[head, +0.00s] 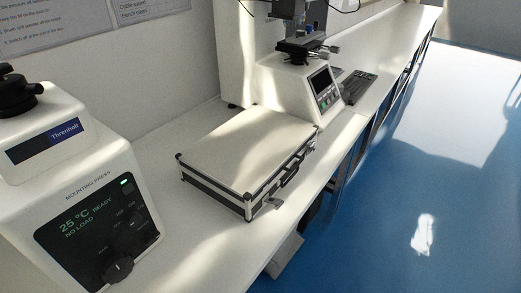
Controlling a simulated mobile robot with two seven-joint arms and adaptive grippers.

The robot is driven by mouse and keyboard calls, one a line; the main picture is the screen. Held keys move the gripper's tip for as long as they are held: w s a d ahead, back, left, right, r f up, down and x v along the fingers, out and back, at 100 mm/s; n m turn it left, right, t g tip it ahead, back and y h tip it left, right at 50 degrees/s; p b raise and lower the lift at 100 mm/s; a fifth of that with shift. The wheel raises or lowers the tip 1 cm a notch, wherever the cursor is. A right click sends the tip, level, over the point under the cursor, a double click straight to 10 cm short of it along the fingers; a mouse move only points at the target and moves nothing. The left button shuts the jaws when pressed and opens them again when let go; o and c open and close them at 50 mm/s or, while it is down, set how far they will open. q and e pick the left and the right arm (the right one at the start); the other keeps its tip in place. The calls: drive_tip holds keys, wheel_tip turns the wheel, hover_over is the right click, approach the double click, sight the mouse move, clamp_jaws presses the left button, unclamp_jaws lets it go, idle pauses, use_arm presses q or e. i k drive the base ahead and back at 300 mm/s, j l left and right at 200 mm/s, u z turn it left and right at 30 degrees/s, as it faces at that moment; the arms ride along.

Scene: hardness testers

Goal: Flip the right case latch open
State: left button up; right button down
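A dark handle (291,173) is on that side. A small metal latch piece (274,203) juts out near the front side's closer end. The latch at the farther end, toward the tester, is too small to make out, and I cannot tell its state. Neither of my grippers is in view.
A mounting press (75,180) stands on the bench at the left. The bench strip (225,245) before the case is bare. Blue floor (380,220) lies open at the right.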

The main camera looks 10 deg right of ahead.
sight(310, 145)
drive_tip(key=i+l, duration=0.1)
drive_tip(key=l, duration=0.3)
drive_tip(key=i+l, duration=0.15)
drive_tip(key=l, duration=0.25)
drive_tip(key=i+l, duration=0.1)
drive_tip(key=l, duration=0.3)
drive_tip(key=i+l+z, duration=0.1)
drive_tip(key=l, duration=0.3)
drive_tip(key=i+l, duration=0.15)
drive_tip(key=l, duration=0.25)
drive_tip(key=i+l, duration=0.15)
drive_tip(key=l, duration=0.25)
drive_tip(key=i+l, duration=0.1)
drive_tip(key=l, duration=0.3)
drive_tip(key=z, duration=0.05)
